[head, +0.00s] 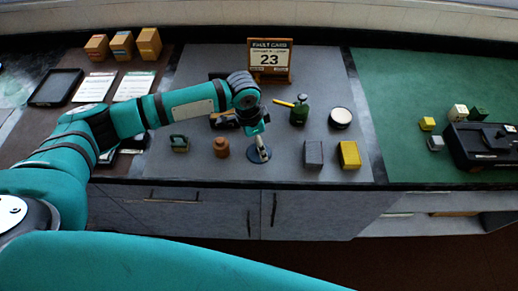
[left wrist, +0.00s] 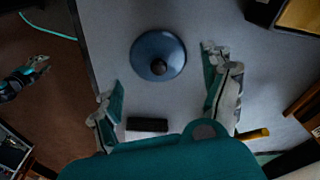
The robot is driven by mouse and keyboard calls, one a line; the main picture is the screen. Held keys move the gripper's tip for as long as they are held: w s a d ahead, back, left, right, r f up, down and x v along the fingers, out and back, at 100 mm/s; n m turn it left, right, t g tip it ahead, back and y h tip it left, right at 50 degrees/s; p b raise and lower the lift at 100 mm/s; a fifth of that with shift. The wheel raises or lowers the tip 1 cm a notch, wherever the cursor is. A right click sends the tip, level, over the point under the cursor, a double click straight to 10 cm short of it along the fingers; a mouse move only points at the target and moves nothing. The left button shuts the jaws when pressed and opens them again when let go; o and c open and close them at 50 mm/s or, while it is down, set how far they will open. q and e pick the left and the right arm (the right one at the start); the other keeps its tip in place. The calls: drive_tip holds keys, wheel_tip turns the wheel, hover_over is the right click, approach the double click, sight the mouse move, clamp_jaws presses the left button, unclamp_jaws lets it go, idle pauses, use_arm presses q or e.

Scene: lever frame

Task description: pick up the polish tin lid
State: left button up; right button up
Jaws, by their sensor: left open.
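A round blue lid with a dark central knob (left wrist: 158,55) lies on the grey mat; I take it as the polish tin lid. In the head view the lid (head: 259,156) lies under my left gripper, which partly covers it. My left gripper (left wrist: 162,68) is open and empty, its two fingers apart on either side of the picture below the lid. In the head view the left gripper (head: 261,142) points down at the lid; whether it touches cannot be told. A teal and dark part (left wrist: 25,75), perhaps my right gripper, shows over the floor.
Near the lid stand a brown pot (head: 221,147), a grey block (head: 313,154), a yellow block (head: 349,155) and a green bottle (head: 299,110). A round pale-topped tin (head: 340,117) is right of them. The worktop's front edge is close.

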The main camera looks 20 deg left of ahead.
sight(253, 155)
use_arm(q)
drive_tip(key=shift+d+f+p, duration=0.15)
drive_tip(key=shift+f+p, duration=0.15)
drive_tip(key=shift+f, duration=1.4)
drive_tip(key=c, duration=1.4)
drive_tip(key=shift+s, duration=0.15)
drive_tip(key=shift+c, duration=0.4)
